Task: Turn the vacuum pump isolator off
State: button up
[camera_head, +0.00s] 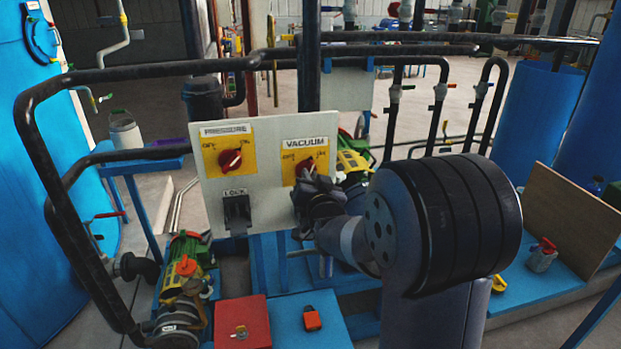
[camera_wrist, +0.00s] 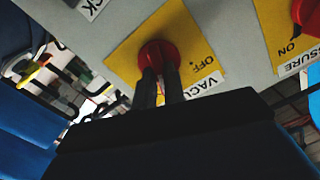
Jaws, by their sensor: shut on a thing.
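The vacuum isolator is a red rotary knob (camera_head: 304,168) on a yellow plate (camera_head: 318,153) under a VACUUM label, on the right half of a pale panel. The plate is marked OFF at left and ON at right in the head view. My gripper (camera_head: 308,186) is at this knob and partly covers its lower part. In the wrist view, both dark fingers (camera_wrist: 160,86) are shut on the red knob (camera_wrist: 158,52); the OFF mark shows beside it. The fingers hide part of the knob, so its exact setting is hard to tell.
A similar red PRESSURE knob (camera_head: 231,160) sits left on the same panel (camera_head: 262,211). A black LOCK fitting (camera_head: 237,212) is below it. Dark pipe rails (camera_head: 150,70) run in front and above. A red box (camera_head: 242,322) and a small red-orange padlock (camera_head: 312,318) lie below.

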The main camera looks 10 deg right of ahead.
jog(key=shift+f+b, duration=0.15)
jog(key=shift+b, duration=0.4)
grip_shut()
jog(key=shift+a+n+b, duration=0.2)
jog(key=shift+n+b, duration=6.05)
jog(key=shift+n, duration=0.35)
jog(key=o, duration=0.7)
grip_release()
jog(key=shift+s, duration=0.1)
